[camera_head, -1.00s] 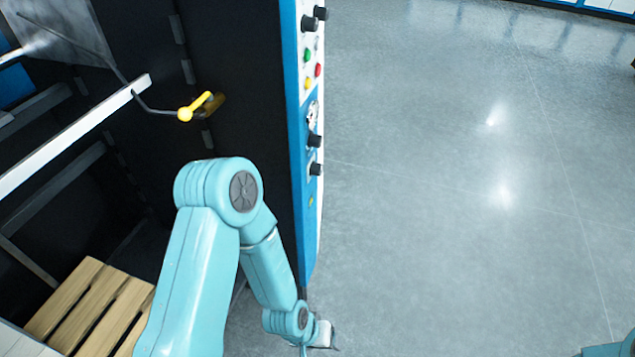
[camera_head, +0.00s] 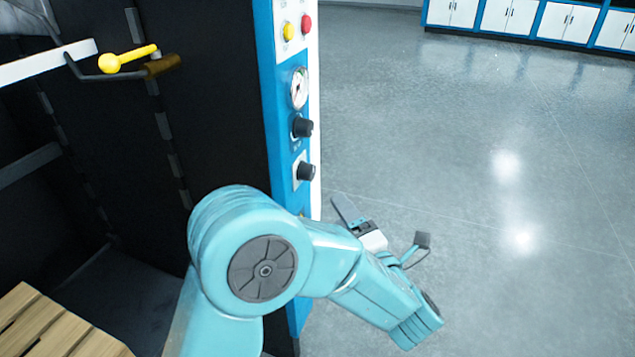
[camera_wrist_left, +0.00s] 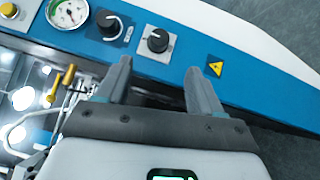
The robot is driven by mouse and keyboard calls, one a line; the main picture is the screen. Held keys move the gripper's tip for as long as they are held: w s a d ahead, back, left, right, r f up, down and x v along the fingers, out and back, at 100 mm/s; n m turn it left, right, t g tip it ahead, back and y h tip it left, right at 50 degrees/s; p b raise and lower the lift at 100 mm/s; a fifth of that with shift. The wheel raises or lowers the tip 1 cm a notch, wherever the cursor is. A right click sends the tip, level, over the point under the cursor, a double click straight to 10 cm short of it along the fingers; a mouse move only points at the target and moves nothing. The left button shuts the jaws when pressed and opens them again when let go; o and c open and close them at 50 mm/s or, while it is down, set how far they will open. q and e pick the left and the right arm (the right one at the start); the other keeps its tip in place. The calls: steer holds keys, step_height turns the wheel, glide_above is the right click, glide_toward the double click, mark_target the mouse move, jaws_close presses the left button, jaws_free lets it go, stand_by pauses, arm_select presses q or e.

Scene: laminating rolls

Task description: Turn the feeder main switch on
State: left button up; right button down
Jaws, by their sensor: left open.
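The blue and white feeder control panel (camera_head: 265,95) stands upright in the middle of the head view. Two black knobs sit on it below a round gauge (camera_head: 299,88): an upper one (camera_head: 302,127) and a lower one (camera_head: 306,171) on a pale plate. I cannot tell from any label which is the main switch. In the left wrist view the lower knob (camera_wrist_left: 157,40) lies just beyond the gap between my fingertips, and the upper knob (camera_wrist_left: 107,24) is to its left. My left gripper (camera_head: 385,228) is open, empty and apart from the panel. My right gripper is out of view.
A yellow handle (camera_head: 130,58) sticks out by the dark machine side at left. A wooden pallet (camera_head: 45,325) lies low left. Open floor (camera_head: 480,150) is to the right.

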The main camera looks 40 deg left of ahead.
mark_target(312, 174)
arm_select(q)
steer(key=x, duration=1.1)
steer(key=shift+s+a, duration=0.1)
steer(key=shift+s, duration=0.05)
steer(key=shift+w+a, duration=0.45)
steer(key=shift+a, duration=0.15)
steer(key=shift+p, duration=0.3)
steer(key=c, duration=1)
